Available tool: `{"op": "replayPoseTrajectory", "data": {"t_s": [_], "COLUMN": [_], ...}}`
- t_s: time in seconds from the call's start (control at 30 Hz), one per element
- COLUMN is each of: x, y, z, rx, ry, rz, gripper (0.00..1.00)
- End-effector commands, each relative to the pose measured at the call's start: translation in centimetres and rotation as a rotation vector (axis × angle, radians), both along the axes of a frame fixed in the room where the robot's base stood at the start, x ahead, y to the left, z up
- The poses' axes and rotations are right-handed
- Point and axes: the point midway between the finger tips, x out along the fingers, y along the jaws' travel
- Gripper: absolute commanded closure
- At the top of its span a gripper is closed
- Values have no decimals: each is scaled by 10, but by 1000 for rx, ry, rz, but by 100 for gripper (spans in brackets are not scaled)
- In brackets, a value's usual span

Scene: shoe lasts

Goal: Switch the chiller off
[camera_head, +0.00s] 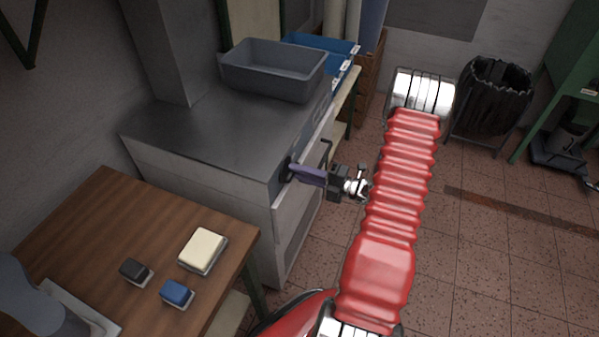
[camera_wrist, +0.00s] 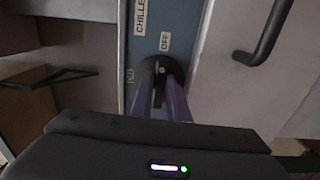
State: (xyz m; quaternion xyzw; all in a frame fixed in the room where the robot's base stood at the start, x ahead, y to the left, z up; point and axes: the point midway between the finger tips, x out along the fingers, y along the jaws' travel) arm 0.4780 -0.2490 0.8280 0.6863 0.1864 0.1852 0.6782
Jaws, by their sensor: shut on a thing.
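The chiller (camera_head: 215,135) is a grey metal counter cabinet with a steel top in the head view. In the wrist view its blue-grey panel (camera_wrist: 150,45) carries the labels "CHILLE", cut off at the edge, "OFF" and one I cannot read clearly. A dark round knob (camera_wrist: 174,70) sits on this panel below the "OFF" label. My gripper (camera_wrist: 163,92) has its purple fingers shut on the knob. The fingers hide much of the knob, so I cannot tell its setting. In the head view my gripper (camera_head: 296,171) reaches the cabinet's front.
A dark handle (camera_wrist: 264,35) projects from the cabinet door beside the panel. A grey tub (camera_head: 274,70) stands on the steel top. A wooden table (camera_head: 120,225) holds several small blocks at the left.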

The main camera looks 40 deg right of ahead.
Motion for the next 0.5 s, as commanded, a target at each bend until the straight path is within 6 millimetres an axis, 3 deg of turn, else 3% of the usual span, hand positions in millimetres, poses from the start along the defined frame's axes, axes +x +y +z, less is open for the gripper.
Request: {"op": "replayPoseTrajectory", "data": {"t_s": [0.3,0.33,0.5], "x": [0,0,0], "y": [-2,-2,-1], "z": [-3,-3,-2], "rx": [2,2,2], "ry": [9,9,7], "rz": [-7,-7,-5], "gripper": [100,85,73]}}
